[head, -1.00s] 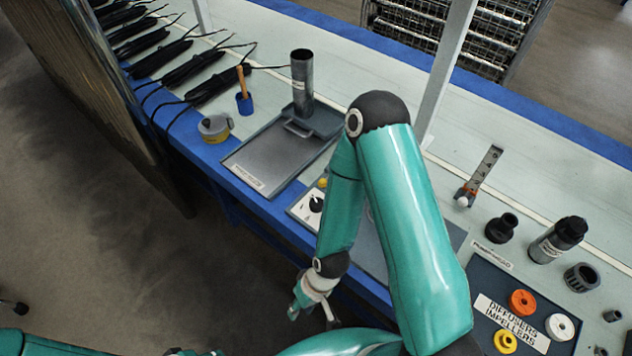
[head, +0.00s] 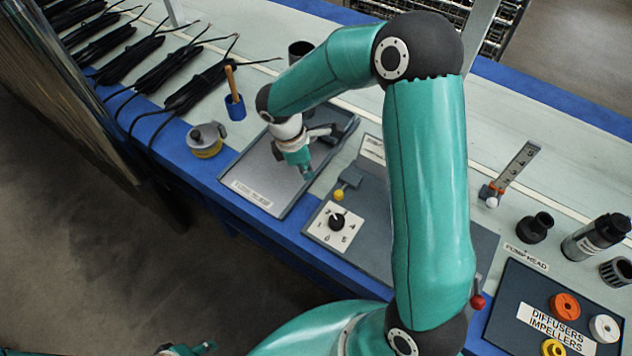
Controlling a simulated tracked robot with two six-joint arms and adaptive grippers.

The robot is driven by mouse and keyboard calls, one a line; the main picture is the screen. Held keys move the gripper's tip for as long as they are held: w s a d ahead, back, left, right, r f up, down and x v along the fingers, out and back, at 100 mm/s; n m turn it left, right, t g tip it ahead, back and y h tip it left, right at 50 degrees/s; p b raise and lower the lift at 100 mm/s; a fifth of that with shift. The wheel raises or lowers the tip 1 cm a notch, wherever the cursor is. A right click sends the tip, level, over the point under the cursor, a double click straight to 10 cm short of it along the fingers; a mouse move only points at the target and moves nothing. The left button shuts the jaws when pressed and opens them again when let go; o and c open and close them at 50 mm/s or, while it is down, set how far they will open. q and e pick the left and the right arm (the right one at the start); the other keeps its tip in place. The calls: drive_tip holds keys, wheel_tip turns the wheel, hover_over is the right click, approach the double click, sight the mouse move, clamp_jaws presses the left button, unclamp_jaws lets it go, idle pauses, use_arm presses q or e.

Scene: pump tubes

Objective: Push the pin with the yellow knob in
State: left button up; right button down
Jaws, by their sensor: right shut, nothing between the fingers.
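The yellow knob (head: 338,194) of the pin shows at the upper left of the dark grey fixture plate, beside a small grey block (head: 349,178). How far the pin sticks out is too small to tell. My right gripper (head: 308,174) is shut and empty. It points down above the grey tray, a little left of and beyond the yellow knob, apart from it. Only bits of my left gripper (head: 190,348) show at the bottom edge; its jaws cannot be read.
A white dial plate with a black knob (head: 337,221) lies just below the yellow knob. A red knob (head: 477,301) is at the plate's right. Pump parts and the diffusers tray (head: 510,300) are at right.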

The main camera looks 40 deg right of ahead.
sight(343, 188)
drive_tip(key=x, duration=0.9)
drive_tip(key=shift+w+a+f, duration=0.1)
drive_tip(key=shift+w+f, duration=0.05)
drive_tip(key=shift+f, duration=0.05)
drive_tip(key=shift+s+d+f, duration=0.35)
drive_tip(key=shift+s+d, duration=0.05)
drive_tip(key=shift+d, duration=0.2)
drive_tip(key=shift+s+d+f, duration=0.35)
drive_tip(key=shift+d, duration=0.3)
drive_tip(key=shift+s+d+f, duration=0.15)
drive_tip(key=shift+d+f, duration=0.05)
drive_tip(key=shift+d, duration=0.15)
drive_tip(key=shift+w+d, duration=0.15)
drive_tip(key=shift+d, duration=0.4)
drive_tip(key=shift+w+d, duration=0.15)
drive_tip(key=shift+d, duration=0.4)
